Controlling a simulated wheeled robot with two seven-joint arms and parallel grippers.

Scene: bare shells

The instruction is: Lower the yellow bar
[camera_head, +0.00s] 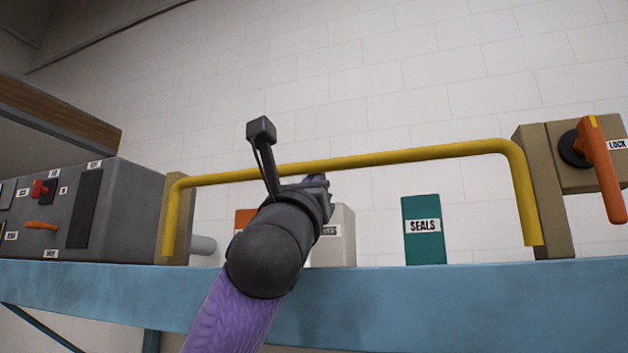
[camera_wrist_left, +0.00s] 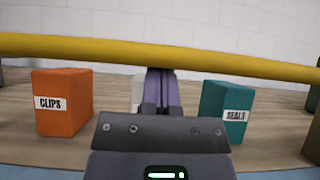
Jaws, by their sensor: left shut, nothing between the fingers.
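The yellow bar (camera_head: 400,157) is a wide bracket shape whose long top rail stands raised across the shelf, with its legs running down beside two tan posts. It also crosses the left wrist view (camera_wrist_left: 220,57) from side to side. My left gripper (camera_head: 318,180) is close to the rail, left of its middle, with purple fingers. In the left wrist view the gripper (camera_wrist_left: 159,88) is shut and empty, its fingertips meeting the rail's lower edge in the picture. I cannot tell whether they touch it. My right gripper is in neither view.
Behind the bar stand an orange CLIPS box (camera_wrist_left: 62,102), a pale box (camera_head: 345,235) and a teal SEALS box (camera_head: 424,245). A grey control box (camera_head: 130,210) is at left. An orange LOCK handle (camera_head: 602,170) is at right. A blue shelf edge (camera_head: 450,300) runs in front.

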